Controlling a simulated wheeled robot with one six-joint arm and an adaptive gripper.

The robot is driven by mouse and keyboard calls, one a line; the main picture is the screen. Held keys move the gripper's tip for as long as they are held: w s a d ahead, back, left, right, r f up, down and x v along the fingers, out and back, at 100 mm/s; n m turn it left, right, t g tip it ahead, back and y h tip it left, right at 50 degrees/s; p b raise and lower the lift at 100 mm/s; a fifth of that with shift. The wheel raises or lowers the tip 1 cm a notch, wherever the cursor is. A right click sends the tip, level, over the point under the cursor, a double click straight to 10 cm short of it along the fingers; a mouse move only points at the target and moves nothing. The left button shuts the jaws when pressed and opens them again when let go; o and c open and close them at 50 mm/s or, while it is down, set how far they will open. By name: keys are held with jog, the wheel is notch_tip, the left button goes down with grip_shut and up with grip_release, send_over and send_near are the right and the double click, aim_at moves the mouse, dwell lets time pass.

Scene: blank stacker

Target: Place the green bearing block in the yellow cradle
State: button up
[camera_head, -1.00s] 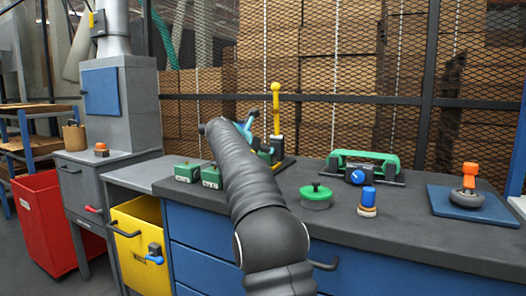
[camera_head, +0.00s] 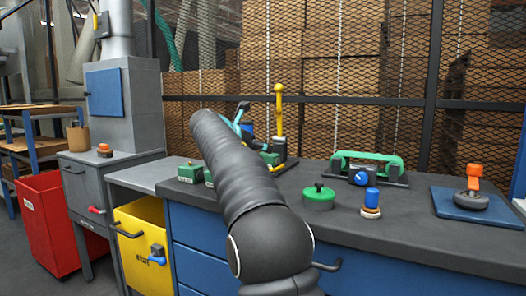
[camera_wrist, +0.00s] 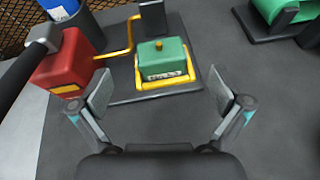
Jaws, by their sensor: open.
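The green bearing block (camera_wrist: 163,60), with a yellow knob on top, sits within the yellow cradle (camera_wrist: 166,85) in the wrist view. It looks upright and level; whether it is fully seated I cannot tell. My gripper (camera_wrist: 159,92) is open and empty, its two fingers apart on the near left and right sides of the cradle, not touching the block. In the head view a green block (camera_head: 269,158) shows partly behind my arm, beside the yellow lever (camera_head: 279,112). My gripper there (camera_head: 244,118) is mostly hidden by my arm.
A red block (camera_wrist: 66,62) stands close left of the cradle. Other green blocks (camera_head: 190,173) sit at the bench's left end. A green round lid (camera_head: 318,198), a blue-topped stamp (camera_head: 371,200) and a green-handled fixture (camera_head: 366,160) stand to the right on the grey bench.

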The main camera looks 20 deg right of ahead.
jog(key=shift+v, duration=2.7)
